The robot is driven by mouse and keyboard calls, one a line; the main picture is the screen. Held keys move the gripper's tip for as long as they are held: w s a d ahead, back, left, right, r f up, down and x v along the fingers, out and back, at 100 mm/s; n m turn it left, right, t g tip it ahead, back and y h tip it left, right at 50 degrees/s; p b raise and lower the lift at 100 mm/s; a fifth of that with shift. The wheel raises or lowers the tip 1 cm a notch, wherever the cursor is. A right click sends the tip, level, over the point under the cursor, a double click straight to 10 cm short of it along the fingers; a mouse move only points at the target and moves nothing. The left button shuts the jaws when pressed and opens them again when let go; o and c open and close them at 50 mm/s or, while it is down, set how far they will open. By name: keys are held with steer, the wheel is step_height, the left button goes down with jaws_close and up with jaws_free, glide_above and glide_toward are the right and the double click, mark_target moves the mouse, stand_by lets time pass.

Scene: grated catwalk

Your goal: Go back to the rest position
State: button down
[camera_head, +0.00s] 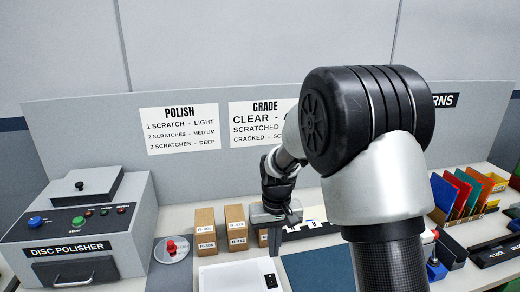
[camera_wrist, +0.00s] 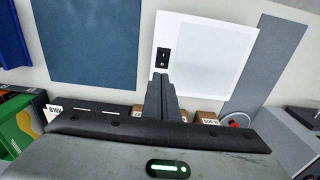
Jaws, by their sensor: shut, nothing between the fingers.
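My gripper (camera_head: 275,238) hangs over the work counter in the head view, in front of the small brown boxes and near the back edge of a white panel. It points down. In the wrist view its two fingers (camera_wrist: 160,88) are pressed together with nothing between them. The fingertips overlap the near edge of the white panel there; I cannot tell their height above it. My arm covers the middle right of the head view and hides part of the counter and wall signs.
A disc polisher (camera_head: 70,235) stands at left, with a red knob (camera_head: 171,247) beside it. Brown boxes (camera_head: 206,230) stand behind the white panel (camera_head: 225,278). A blue mat (camera_head: 318,272) lies right of it. Coloured upright folders (camera_head: 455,195) stand at far right.

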steer(key=s+d+r+m+t, duration=0.15)
steer(key=s+d+r, duration=0.25)
steer(key=s+r, duration=0.45)
steer(key=s+d+r+t, duration=0.2)
steer(key=s+d+r, duration=0.3)
steer(key=r, duration=0.6)
steer(key=s+r+t, duration=0.1)
steer(key=s, duration=0.9)
steer(key=shift+d+r+m+t, duration=0.15)
steer(key=shift+d+m+t, duration=0.2)
